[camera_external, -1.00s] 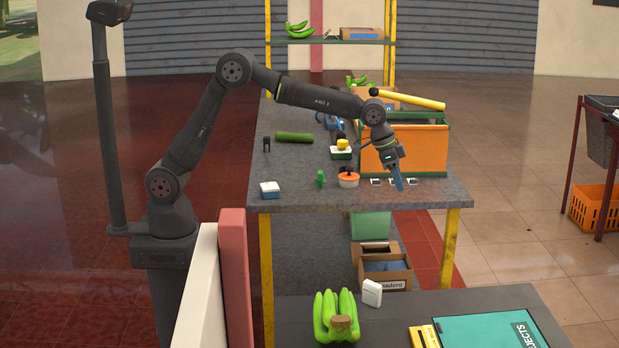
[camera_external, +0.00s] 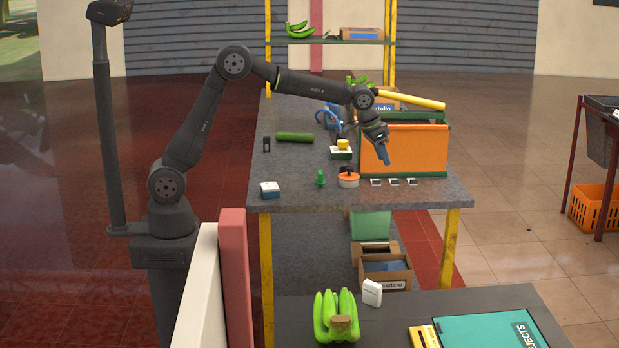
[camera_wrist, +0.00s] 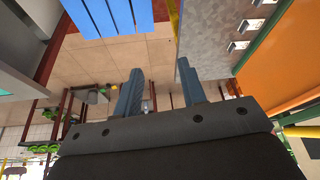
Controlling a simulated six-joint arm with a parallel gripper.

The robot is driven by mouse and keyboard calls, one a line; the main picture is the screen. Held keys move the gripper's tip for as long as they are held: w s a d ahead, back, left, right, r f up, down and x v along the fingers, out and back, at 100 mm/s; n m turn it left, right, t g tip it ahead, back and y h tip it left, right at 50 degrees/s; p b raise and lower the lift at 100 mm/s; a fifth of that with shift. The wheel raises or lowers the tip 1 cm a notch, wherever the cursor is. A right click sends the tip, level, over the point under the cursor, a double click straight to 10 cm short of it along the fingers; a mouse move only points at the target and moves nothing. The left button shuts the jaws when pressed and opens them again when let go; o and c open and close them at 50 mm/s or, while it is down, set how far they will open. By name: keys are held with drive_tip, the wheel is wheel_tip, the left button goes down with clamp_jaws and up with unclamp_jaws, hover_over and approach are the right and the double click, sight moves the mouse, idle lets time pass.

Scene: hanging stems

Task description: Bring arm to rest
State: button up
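My gripper (camera_external: 384,155) is at the end of my bent arm, over the front part of the grey table (camera_external: 420,192). It hangs in front of the orange panel of a green-framed box (camera_external: 425,148). In the wrist view its two blue fingers (camera_wrist: 160,95) stand well apart with nothing between them. Below the fingertips in the external view, several small white tags (camera_external: 394,182) lie on the table edge, apart from the gripper.
A black-and-orange round item (camera_external: 348,179), a blue-and-white box (camera_external: 270,189) and a green cucumber (camera_external: 295,137) lie on the table. A yellow bar (camera_external: 412,100) lies above the orange box. Green bananas (camera_external: 336,315) sit on the lower front table.

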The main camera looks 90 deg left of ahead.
drive_tip(key=shift+n, duration=0.6)
drive_tip(key=shift+s+a, duration=0.25)
drive_tip(key=shift+a, duration=0.6)
drive_tip(key=shift+s+a, duration=0.2)
drive_tip(key=shift+a, duration=0.65)
drive_tip(key=shift+s+a, duration=0.25)
drive_tip(key=shift+a, duration=0.6)
